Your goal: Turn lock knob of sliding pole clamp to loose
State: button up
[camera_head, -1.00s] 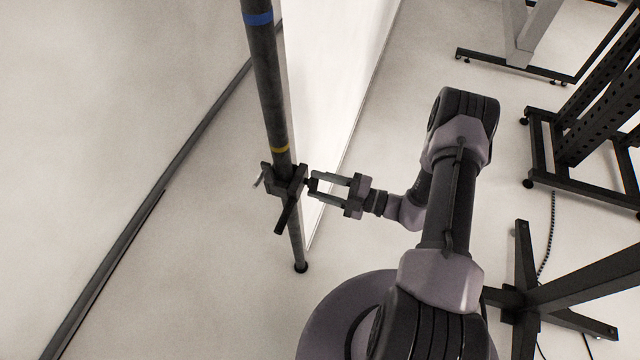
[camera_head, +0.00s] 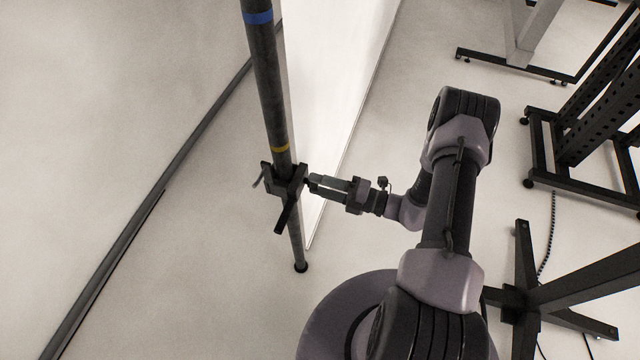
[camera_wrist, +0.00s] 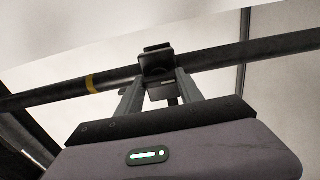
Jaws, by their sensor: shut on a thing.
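The sliding clamp (camera_head: 283,180) is a dark block around an upright dark pole (camera_head: 267,85), below the pole's yellow band. A dark bar juts down from the clamp, and a small lever sticks out at its left. My gripper (camera_head: 312,183) reaches the clamp's right side and is shut on the lock knob, which its fingers mostly hide. In the wrist view, the clamp (camera_wrist: 157,62) sits on the pole (camera_wrist: 230,57) between and beyond the two fingers of my gripper (camera_wrist: 160,88). The knob's angle cannot be told.
A white panel (camera_head: 335,80) stands just behind the pole. Dark stand legs (camera_head: 560,285) and a perforated black frame (camera_head: 590,120) are at the right. A long dark rail (camera_head: 150,210) runs along the left. The floor between rail and pole is clear.

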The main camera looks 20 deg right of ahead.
dwell(0.3)
jog(key=o, duration=1.4)
jog(key=p+v, duration=0.3)
jog(key=v, duration=1.4)
jog(key=shift+s+d, duration=0.1)
jog(key=shift+d, duration=0.05)
jog(key=shift+r, duration=0.15)
